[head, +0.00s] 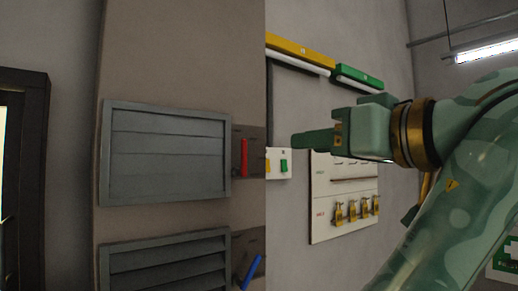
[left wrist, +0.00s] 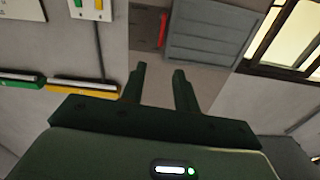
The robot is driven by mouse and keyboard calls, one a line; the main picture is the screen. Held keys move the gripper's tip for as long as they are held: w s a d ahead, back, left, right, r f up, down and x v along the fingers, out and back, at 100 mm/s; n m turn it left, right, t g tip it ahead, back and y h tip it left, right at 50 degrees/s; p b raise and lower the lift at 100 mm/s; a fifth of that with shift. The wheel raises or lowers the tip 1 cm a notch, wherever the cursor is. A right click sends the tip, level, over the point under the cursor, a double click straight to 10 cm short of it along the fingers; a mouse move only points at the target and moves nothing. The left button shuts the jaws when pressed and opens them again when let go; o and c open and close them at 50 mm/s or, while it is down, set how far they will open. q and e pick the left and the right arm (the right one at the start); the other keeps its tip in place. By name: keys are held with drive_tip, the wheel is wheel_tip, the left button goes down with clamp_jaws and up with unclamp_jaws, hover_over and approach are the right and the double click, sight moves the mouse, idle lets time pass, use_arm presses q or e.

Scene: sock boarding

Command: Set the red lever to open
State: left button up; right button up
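The red lever (head: 244,157) stands upright on a dark plate just right of the upper grey louver (head: 165,152), whose slats lie flat and shut. My left gripper (head: 299,141) is to the right of the lever in the head view, pointing left, apart from it. In the left wrist view the left gripper (left wrist: 158,74) is open, with two separate fingers and nothing between them. The red lever (left wrist: 163,30) shows beyond the fingertips, beside the grey louver (left wrist: 212,30). My right gripper is not in view.
A blue lever (head: 252,271) sits tilted beside a lower louver (head: 160,264) with slanted slats. A white panel with yellow and green switches (head: 279,163) and a board with padlocks (head: 344,190) are on the adjoining wall. A dark-framed window (head: 25,180) is at left.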

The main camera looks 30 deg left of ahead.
use_arm(q)
drive_tip(key=n+p, duration=0.1)
drive_tip(key=p, duration=0.4)
approach(245, 149)
drive_tip(key=x, duration=0.7)
drive_tip(key=shift+a+r, duration=0.15)
drive_tip(key=shift+a, duration=0.2)
drive_tip(key=shift+w+a, duration=0.4)
drive_tip(key=shift+a, duration=0.2)
drive_tip(key=shift+d, duration=0.1)
clamp_jaws()
